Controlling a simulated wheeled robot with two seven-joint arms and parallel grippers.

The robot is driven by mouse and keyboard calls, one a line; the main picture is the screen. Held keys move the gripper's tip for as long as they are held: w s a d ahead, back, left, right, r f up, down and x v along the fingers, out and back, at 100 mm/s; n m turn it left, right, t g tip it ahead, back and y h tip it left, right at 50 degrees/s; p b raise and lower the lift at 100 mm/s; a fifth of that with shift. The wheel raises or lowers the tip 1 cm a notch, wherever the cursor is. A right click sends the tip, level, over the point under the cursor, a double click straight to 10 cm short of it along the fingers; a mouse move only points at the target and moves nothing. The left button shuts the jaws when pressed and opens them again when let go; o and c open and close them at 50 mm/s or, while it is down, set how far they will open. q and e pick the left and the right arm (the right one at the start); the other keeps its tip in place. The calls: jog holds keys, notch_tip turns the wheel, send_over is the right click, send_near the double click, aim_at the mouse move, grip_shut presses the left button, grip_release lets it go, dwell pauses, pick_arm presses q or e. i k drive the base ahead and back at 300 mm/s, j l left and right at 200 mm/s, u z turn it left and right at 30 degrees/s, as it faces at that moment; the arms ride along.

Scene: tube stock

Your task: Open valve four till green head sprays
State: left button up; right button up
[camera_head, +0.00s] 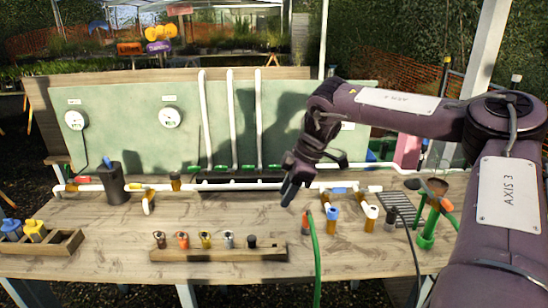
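My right gripper (291,190) hangs fingers-down over the back middle of the wooden table, in front of the white pipe run. Its dark fingers overlap, so their gap cannot be made out. I see no readable valve numbers. Part of the row at right is hidden behind my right gripper and arm. No spray shows from any head, and I cannot make out which is the green head. My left gripper is out of view.
A green panel (125,130) with two round gauges stands behind the table (110,225). A wooden block (215,254) with several fittings lies in front. A green hose (315,255) rises at front right, near a green stand (426,240).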

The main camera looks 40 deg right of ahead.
aim_at(272, 168)
jog(key=i+l, duration=0.35)
jog(key=l, duration=0.15)
jog(key=i+l, duration=0.75)
jog(key=l, duration=0.25)
